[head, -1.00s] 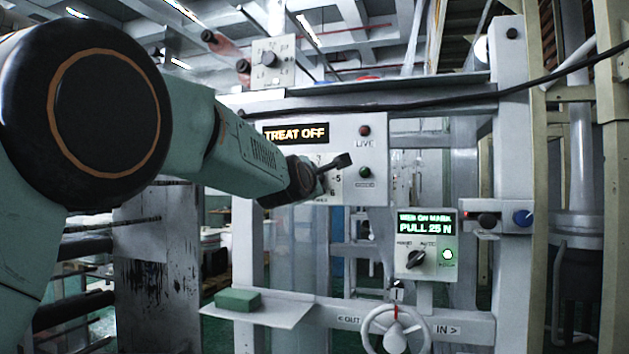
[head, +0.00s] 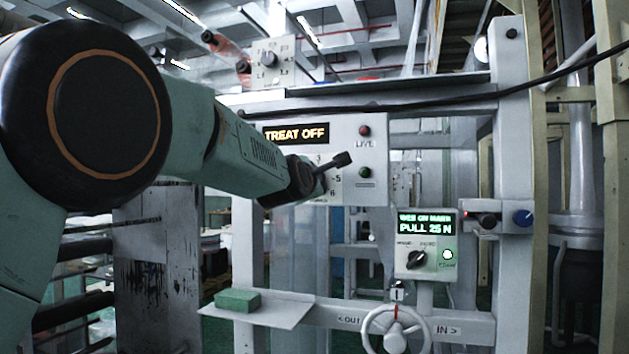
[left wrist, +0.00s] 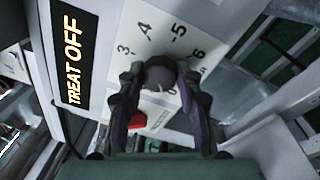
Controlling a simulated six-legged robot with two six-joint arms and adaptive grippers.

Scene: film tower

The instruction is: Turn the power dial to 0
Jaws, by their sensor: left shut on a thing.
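The power dial is a dark round knob (left wrist: 159,74) on a pale panel with printed numbers; 3, 4, 5 and 6 can be read around it in the left wrist view. My left gripper (left wrist: 161,86) has one finger on each side of the knob and is shut on it. Where the dial's pointer stands cannot be made out clearly. In the head view my left gripper (head: 318,178) reaches the panel (head: 377,143) below the lit TREAT OFF display (head: 296,133), and the arm hides the knob. My right gripper is not in view.
Right of the dial are a red lamp (head: 364,131) and a green lamp (head: 365,172). Below right is a PULL 25 N box (head: 426,262) with a selector, above a handwheel (head: 371,325). A shelf (head: 290,314) holds a green block (head: 238,300). A black cable (head: 440,105) crosses above.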

